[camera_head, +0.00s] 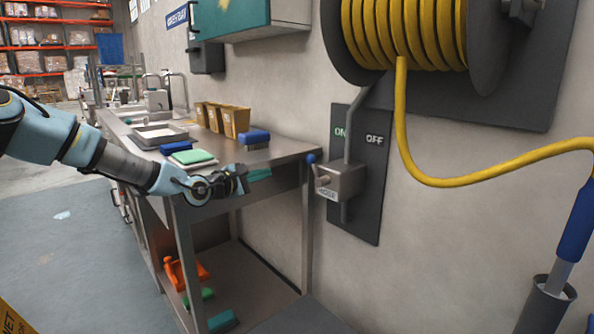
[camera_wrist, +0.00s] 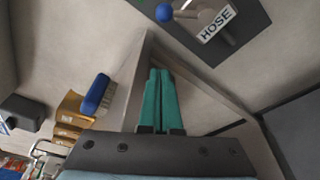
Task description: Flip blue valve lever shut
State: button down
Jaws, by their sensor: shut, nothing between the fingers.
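The valve is a grey box (camera_head: 342,182) labelled HOSE on a dark wall plate marked ON at left and OFF at right. Its lever ends in a blue ball knob (camera_head: 310,158), which sticks out up and left from the box, toward the ON side. In the wrist view the blue knob (camera_wrist: 163,13) shows at the top, beside the HOSE label (camera_wrist: 216,25). My gripper (camera_head: 268,173) is left of the knob and a little lower, apart from it. In the wrist view its teal fingers (camera_wrist: 159,74) are together, with nothing between them.
A yellow hose (camera_head: 470,178) hangs from a reel right of the valve. Floor at the left is clear.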

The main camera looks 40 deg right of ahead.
aim_at(315, 169)
jog(key=s+d+p, duration=0.1)
jog(key=d+p, duration=0.1)
jog(key=d, duration=0.9)
jog(key=shift+s+d+r, duration=0.2)
jog(key=shift+s+r, duration=0.05)
jog(key=shift+s, duration=0.1)
